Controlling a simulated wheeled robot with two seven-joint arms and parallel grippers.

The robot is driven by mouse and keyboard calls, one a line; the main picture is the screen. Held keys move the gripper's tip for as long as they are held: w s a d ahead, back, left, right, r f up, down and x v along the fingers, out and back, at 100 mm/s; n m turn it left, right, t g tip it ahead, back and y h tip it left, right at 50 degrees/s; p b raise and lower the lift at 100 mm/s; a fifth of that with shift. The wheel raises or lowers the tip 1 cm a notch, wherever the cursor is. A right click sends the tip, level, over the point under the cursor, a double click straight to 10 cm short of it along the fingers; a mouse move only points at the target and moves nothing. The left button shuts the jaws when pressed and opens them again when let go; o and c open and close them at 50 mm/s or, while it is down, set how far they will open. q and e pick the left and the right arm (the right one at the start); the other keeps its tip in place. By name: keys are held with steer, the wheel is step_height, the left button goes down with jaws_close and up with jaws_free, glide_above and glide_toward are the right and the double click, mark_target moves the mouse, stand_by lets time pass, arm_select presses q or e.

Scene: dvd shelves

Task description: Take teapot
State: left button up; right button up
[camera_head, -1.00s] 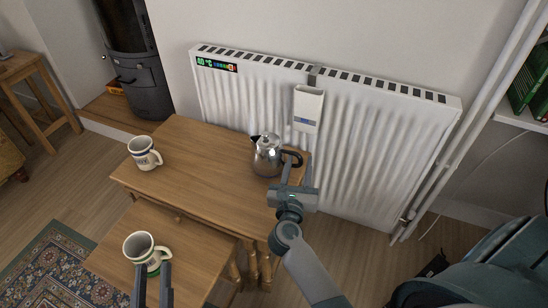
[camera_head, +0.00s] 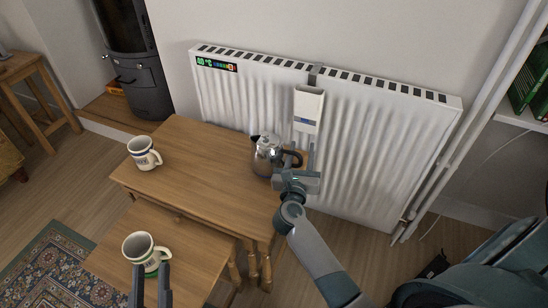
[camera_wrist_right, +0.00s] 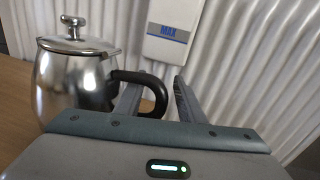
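A shiny metal teapot (camera_head: 265,156) with a black handle (camera_head: 292,156) stands upright near the back right edge of the wooden table. It fills the left of the right wrist view (camera_wrist_right: 70,85). My right gripper (camera_head: 297,151) is open at the handle side. In the right wrist view its fingers (camera_wrist_right: 157,84) are apart, and the outer part of the handle (camera_wrist_right: 157,94) shows between them. I cannot tell whether either finger touches it.
A white mug (camera_head: 143,153) stands on the table's (camera_head: 195,170) left side. Another mug (camera_head: 143,248) stands on the lower front table (camera_head: 190,255). A white radiator (camera_head: 375,150) with a small box (camera_head: 307,107) rises close behind the teapot. The table's middle is clear.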

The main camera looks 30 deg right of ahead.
jaws_close()
arm_select(q)
steer(key=shift+w+f, duration=0.1)
arm_select(e)
steer(key=shift+r, duration=0.25)
